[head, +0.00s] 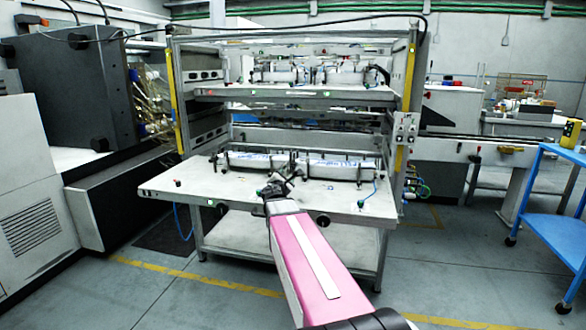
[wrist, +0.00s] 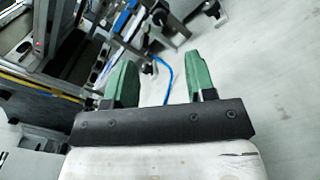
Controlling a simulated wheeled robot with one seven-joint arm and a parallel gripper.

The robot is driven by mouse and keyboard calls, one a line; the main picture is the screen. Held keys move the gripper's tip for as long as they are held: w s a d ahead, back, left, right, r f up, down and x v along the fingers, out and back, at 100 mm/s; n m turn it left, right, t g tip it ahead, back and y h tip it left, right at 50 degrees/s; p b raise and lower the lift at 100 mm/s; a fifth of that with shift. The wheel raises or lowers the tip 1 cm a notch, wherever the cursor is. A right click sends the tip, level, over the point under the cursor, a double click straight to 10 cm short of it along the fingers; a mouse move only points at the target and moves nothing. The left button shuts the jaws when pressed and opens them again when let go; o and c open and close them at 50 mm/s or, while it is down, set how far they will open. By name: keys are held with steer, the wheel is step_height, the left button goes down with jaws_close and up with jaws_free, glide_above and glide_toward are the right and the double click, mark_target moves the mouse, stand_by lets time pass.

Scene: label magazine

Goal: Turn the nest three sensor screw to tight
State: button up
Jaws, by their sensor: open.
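My gripper (head: 279,187) is over the lower table (head: 225,190) of the label magazine, near the row of nests. In the wrist view its two green fingers (wrist: 162,72) are apart, with nothing held between them. Two long white-and-blue label nests (head: 252,160) (head: 340,168) lie at the back of the lower table. The nest three sensor screw is too small to make out in either view. In the wrist view, dark and metal fittings (wrist: 158,18) and a blue cable (wrist: 165,74) lie beyond the fingers, over the pale table.
The metal frame (head: 409,100) with yellow strips rises around the table. An upper shelf (head: 290,95) carries similar units. A blue cart (head: 550,210) stands at the right, and a dark machine (head: 75,90) at the left. The table's front right is mostly clear.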

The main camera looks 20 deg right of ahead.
mark_target(292, 168)
steer(key=x, duration=1)
steer(key=shift+w+d, duration=0.25)
steer(key=shift+w, duration=0.05)
steer(key=c, duration=0.9)
